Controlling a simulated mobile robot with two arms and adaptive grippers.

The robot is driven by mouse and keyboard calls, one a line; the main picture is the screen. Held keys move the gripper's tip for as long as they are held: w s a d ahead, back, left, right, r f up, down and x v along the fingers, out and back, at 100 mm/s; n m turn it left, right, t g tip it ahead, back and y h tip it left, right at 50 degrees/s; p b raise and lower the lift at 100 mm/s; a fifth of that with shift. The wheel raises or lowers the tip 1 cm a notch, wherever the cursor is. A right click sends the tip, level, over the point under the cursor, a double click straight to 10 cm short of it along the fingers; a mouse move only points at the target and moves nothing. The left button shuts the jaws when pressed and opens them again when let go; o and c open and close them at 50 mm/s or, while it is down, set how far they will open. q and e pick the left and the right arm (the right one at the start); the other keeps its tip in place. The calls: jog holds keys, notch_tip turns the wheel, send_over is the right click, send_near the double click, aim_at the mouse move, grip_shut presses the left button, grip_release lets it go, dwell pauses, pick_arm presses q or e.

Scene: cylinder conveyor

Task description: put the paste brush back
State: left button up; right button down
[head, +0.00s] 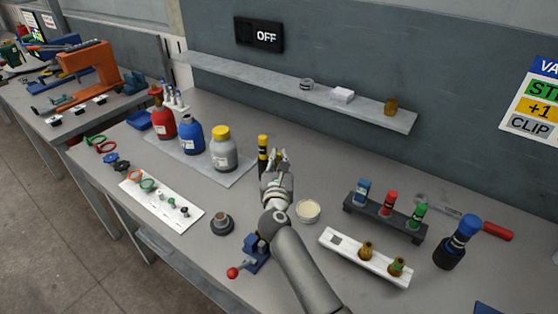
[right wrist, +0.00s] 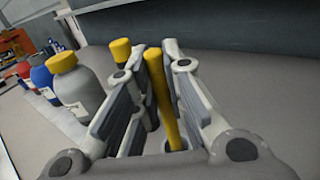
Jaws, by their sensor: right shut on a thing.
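My right gripper (head: 279,157) is over the middle of the bench, just right of a black and yellow upright cylinder (head: 262,150). In the right wrist view my right gripper (right wrist: 160,95) is shut on a slim yellow handle (right wrist: 161,98), which I take for the paste brush. The handle stands steeply, slightly tilted, between the fingers, and its lower end is hidden. In the head view I cannot make the brush out. A small round pot of pale paste (head: 308,209) stands right of my right forearm. My left gripper is not in view.
Red, blue and grey bottles (head: 223,150) stand on a mat at left. A dark cup (head: 222,222) and a blue fixture with a red knob (head: 255,252) are near the front. Racks (head: 385,216) stand at right. A wall shelf (head: 270,82) runs behind.

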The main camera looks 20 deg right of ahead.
aim_at(279, 153)
jog(key=shift+f+b, duration=1.15)
jog(key=shift+f, duration=0.2)
jog(key=c, duration=1.4)
grip_release()
jog(key=shift+c, duration=0.2)
jog(key=shift+r, duration=0.1)
jog(key=shift+r+p, duration=2.9)
jog(key=shift+r, duration=0.1)
jog(key=shift+f, duration=0.1)
